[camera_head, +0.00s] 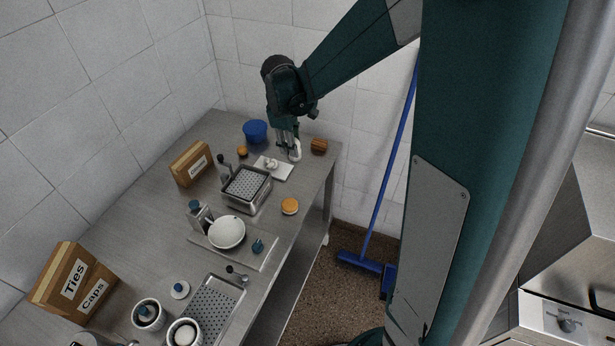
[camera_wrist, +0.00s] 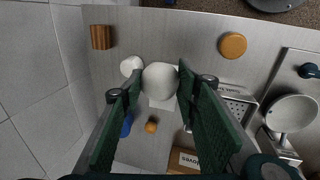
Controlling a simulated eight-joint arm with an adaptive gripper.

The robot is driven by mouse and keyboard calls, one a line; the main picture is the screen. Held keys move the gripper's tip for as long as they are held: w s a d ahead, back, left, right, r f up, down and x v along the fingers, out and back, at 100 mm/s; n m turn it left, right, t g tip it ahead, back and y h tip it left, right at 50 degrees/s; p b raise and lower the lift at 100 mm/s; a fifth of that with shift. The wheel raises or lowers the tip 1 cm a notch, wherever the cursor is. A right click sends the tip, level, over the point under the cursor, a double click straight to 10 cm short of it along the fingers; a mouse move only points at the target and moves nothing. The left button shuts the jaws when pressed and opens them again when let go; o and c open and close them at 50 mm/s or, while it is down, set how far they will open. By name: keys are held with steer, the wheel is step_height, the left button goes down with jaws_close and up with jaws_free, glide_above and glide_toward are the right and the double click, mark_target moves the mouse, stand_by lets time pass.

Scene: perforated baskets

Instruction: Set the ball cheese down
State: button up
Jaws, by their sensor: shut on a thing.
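The ball cheese (camera_wrist: 160,76) is a smooth white ball between my fingertips in the wrist view. My gripper (camera_wrist: 158,84) is shut on it, with one dark green finger on each side. In the head view my gripper (camera_head: 288,146) points down over the far end of the steel table. A white rounded shape (camera_head: 296,151) shows at its fingers there; I cannot tell whether this is the held ball. Another white round piece (camera_wrist: 130,66) lies left of the ball in the wrist view. A white board (camera_head: 275,169) lies close by, partly hidden behind the ball in the wrist view.
A wooden block (camera_head: 319,146), blue tub (camera_head: 255,131) and small orange piece (camera_head: 242,152) stand near my gripper. A perforated basket (camera_head: 247,186), cardboard box (camera_head: 190,164) and orange disc (camera_head: 290,206) are nearer the camera. Bare steel shows around the orange disc.

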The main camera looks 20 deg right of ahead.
steer(key=d+f, duration=0.5)
steer(key=shift+s+d+m, duration=0.15)
steer(key=shift+s+m, duration=0.2)
steer(key=shift+m, duration=0.05)
stand_by(0.3)
steer(key=shift+s+a+x, duration=0.15)
steer(key=shift+x, duration=0.8)
steer(key=shift+s+a+x, duration=0.15)
steer(key=shift+s+x, duration=0.05)
steer(key=shift+x, duration=0.75)
steer(key=shift+s+a+x, duration=0.15)
steer(key=shift+x, duration=0.75)
steer(key=shift+f, duration=0.3)
steer(key=shift+s+a+x, duration=0.15)
steer(key=shift+x, duration=0.8)
steer(key=shift+s+a+x, duration=0.15)
steer(key=shift+s+x, duration=0.05)
steer(key=shift+x, duration=0.75)
steer(key=shift+f+b, duration=0.35)
steer(key=o, duration=0.9)
steer(key=shift+r, duration=0.1)
